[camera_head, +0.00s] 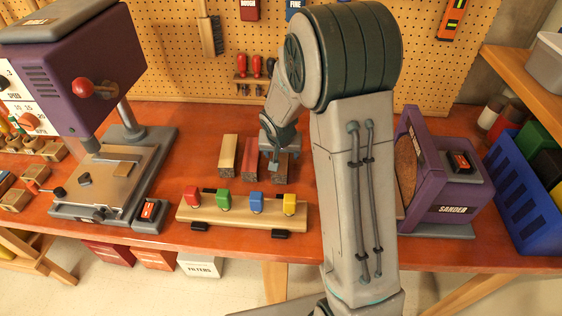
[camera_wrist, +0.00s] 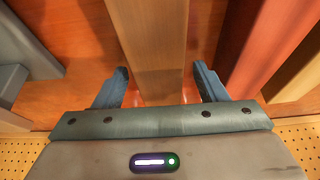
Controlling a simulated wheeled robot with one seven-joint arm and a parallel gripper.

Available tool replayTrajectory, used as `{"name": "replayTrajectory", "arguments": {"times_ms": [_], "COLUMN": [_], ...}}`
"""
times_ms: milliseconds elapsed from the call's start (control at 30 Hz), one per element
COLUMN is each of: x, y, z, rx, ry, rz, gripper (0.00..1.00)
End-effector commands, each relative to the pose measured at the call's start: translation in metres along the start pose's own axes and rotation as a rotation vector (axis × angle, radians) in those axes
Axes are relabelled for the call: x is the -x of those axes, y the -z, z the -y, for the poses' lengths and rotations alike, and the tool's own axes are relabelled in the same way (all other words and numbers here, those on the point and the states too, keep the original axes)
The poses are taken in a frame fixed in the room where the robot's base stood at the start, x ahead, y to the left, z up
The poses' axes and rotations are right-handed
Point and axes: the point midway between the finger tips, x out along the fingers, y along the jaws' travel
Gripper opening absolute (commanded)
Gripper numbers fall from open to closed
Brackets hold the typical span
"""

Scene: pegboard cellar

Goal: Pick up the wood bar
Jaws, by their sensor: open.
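A brown wood bar (camera_wrist: 158,40) runs between the two fingers of my gripper (camera_wrist: 160,82) in the wrist view. The fingers are open, one on each side, with a gap to the bar on both sides. In the head view my gripper (camera_head: 279,146) is over the rightmost of three bars on the orange bench. That wood bar (camera_head: 280,175) is partly hidden by the gripper there. A red bar (camera_head: 250,160) and a pale yellow bar (camera_head: 228,155) lie to its left. In the wrist view the red bar (camera_wrist: 262,45) is close beside the right finger.
A wooden rack with coloured blocks (camera_head: 240,212) stands in front of the bars. A purple drill press (camera_head: 75,60) is at left, a purple sander (camera_head: 440,185) at right. A pegboard (camera_head: 170,50) with tools rises behind. A blue crate (camera_head: 525,190) is far right.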

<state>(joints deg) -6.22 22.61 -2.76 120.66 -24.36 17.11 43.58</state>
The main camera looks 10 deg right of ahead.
Motion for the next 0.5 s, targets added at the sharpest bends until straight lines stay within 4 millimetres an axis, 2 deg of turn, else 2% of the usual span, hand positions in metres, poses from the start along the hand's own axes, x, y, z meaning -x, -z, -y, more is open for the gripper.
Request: {"name": "replayTrajectory", "arguments": {"times_ms": [433, 500], "x": [-0.0011, -0.0011], "y": [-0.0004, -0.0004], "z": [0.0000, 0.0000], "rx": [0.001, 0.001], "ry": [0.000, 0.000], "rz": [0.000, 0.000], "gripper": [0.65, 0.46]}}
